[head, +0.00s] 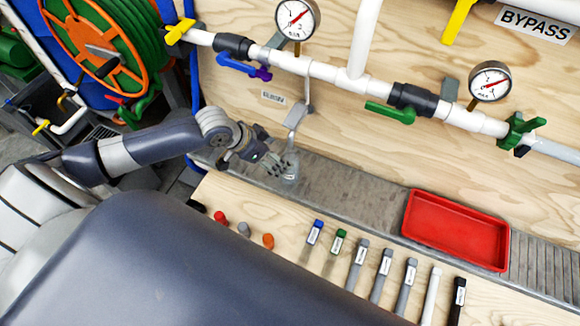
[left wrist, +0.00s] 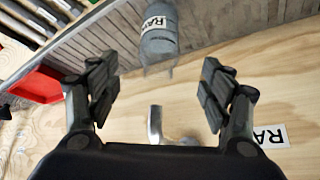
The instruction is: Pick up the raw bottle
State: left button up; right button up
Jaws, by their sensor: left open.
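The raw bottle (left wrist: 159,40) is a clear, greyish bottle with a white label reading "RA…" in the left wrist view. It stands on the grey metal ledge, below the spout, and also shows in the head view (head: 290,174). My left gripper (head: 279,163) is open and close to the bottle; in the left wrist view its fingers (left wrist: 160,85) are spread apart, with the bottle beyond the fingertips and centred between them. The fingers partly hide the bottle in the head view. My right gripper is not in view.
A metal spout (head: 295,116) hangs from the white pipe (head: 330,72) just above the bottle and shows near the fingers (left wrist: 155,124). A red tray (head: 456,230) sits on the ledge (head: 350,190) to the right. Several capped cartridges (head: 383,276) line the wooden front board.

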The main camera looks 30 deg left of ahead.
pick_arm(q)
jog(key=x, duration=0.5)
jog(key=shift+p+x, duration=0.35)
jog(key=shift+x, duration=2.45)
jog(key=shift+s+a+f, duration=0.1)
jog(key=shift+s+a, duration=0.05)
jog(key=shift+s, duration=0.05)
jog(key=c, duration=1.3)
